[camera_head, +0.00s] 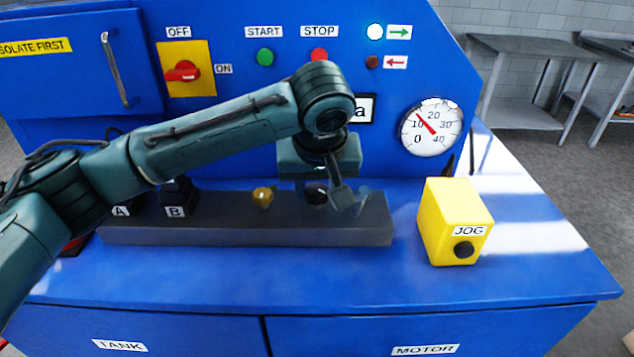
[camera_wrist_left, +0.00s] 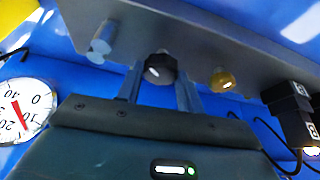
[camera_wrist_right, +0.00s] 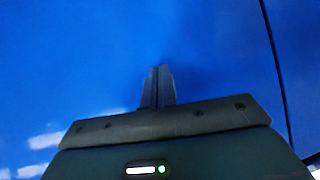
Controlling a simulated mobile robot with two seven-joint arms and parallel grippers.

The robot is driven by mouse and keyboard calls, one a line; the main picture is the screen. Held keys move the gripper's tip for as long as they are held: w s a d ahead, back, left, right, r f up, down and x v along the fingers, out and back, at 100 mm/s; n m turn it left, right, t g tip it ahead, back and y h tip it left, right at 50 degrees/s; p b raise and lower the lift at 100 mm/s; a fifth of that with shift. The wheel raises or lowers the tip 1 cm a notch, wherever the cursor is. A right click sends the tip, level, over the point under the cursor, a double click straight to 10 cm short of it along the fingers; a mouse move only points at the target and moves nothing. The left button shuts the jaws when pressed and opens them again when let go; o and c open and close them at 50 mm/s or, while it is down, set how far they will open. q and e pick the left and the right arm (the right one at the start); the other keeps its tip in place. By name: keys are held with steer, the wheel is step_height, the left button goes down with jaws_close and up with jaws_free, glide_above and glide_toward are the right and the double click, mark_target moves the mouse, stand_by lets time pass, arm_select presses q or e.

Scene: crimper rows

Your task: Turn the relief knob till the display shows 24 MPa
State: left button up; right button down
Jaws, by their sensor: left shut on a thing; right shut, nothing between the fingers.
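The relief knob (camera_wrist_left: 160,68) is a black knob on the grey block; in the left wrist view it sits between the fingers of my left gripper (camera_wrist_left: 160,90), which is shut on it. In the head view the left gripper (camera_head: 326,192) reaches down to the block and partly hides the knob. The display (camera_head: 363,109) is mostly hidden behind my left arm; only a final "a" shows. The round gauge (camera_head: 432,127) has a red needle between 10 and 20. My right gripper (camera_wrist_right: 158,87) is shut and empty near a plain blue surface.
A brass knob (camera_head: 263,196) and black plugs A and B stand along the grey block (camera_head: 245,232) to the left. A yellow JOG box (camera_head: 455,215) stands at the right. The blue top in front of the block is clear.

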arm_select(q)
steer(key=c, duration=0.3)
steer(key=shift+m, duration=0.3)
steer(key=m+h, duration=0.2)
steer(key=m, duration=0.2)
steer(key=shift+a, duration=0.15)
steer(key=m+h, duration=0.1)
steer(key=m, duration=0.2)
steer(key=m+g, duration=0.1)
steer(key=m, duration=0.1)
steer(key=shift+w+a+m+g+h, duration=0.15)
steer(key=shift+m+g+h, duration=0.15)
steer(key=shift+m+h, duration=0.1)
steer(key=m+g, duration=0.1)
steer(key=m, duration=0.1)
steer(key=m+h, duration=0.1)
steer(key=m, duration=0.2)
steer(key=shift+w+g, duration=0.1)
steer(key=shift+g, duration=0.3)
steer(key=m+g, duration=0.1)
steer(key=m, duration=0.4)
steer(key=shift+w+g, duration=0.15)
steer(key=shift+g, duration=0.25)
